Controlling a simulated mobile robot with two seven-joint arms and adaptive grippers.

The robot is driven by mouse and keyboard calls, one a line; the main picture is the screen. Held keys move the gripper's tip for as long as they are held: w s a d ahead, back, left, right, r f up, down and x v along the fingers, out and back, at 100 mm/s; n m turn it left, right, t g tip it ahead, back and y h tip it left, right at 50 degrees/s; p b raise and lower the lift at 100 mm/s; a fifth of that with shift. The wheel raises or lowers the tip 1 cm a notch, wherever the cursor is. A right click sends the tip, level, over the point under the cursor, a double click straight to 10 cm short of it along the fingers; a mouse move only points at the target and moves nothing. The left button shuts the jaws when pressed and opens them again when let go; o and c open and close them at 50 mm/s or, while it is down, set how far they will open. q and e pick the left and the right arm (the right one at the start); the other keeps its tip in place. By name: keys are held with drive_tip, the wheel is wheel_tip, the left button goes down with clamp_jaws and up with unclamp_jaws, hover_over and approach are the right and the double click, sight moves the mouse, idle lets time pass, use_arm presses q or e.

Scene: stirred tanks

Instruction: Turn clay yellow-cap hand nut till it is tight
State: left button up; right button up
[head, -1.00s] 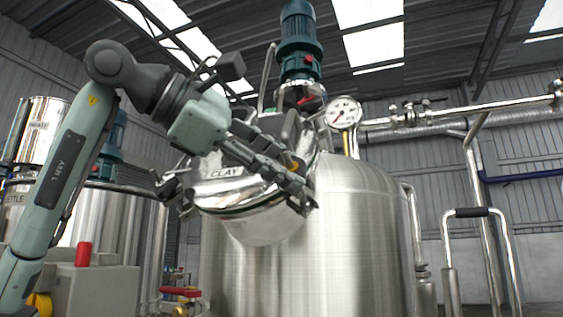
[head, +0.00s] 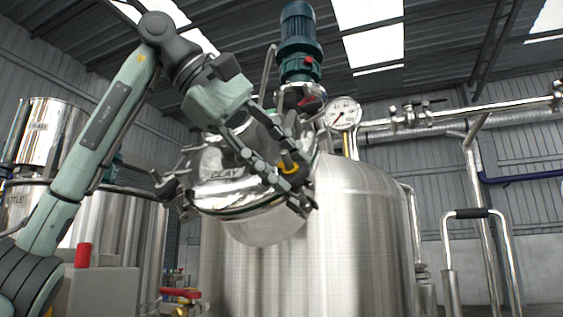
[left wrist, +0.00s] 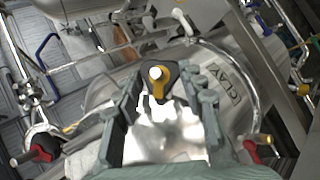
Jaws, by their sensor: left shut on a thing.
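The yellow-cap hand nut (head: 288,168) sits at the rim of the round hatch labelled CLAY (head: 227,175) on the large steel tank. In the left wrist view the nut (left wrist: 157,76) shows as a dark knob with a yellow middle and a pale stud end. My left gripper (head: 294,174) reaches down to it from the upper left, with one finger on each side. It is shut on the nut, and the fingers partly hide it in the head view. How far the nut is screwed down cannot be told. My right gripper is not in view.
Red-and-dark knobs (left wrist: 42,149) and (left wrist: 257,149) flank the gripper in the left wrist view. A motor (head: 300,45) stands above the tank, with a gauge (head: 343,113) and pipe to its right.

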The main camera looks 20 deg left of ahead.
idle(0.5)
use_arm(q)
drive_tip(key=o, duration=1.2)
drive_tip(key=shift+c, duration=0.2)
drive_tip(key=v, duration=1.2)
drive_tip(key=shift+d+r, duration=0.1)
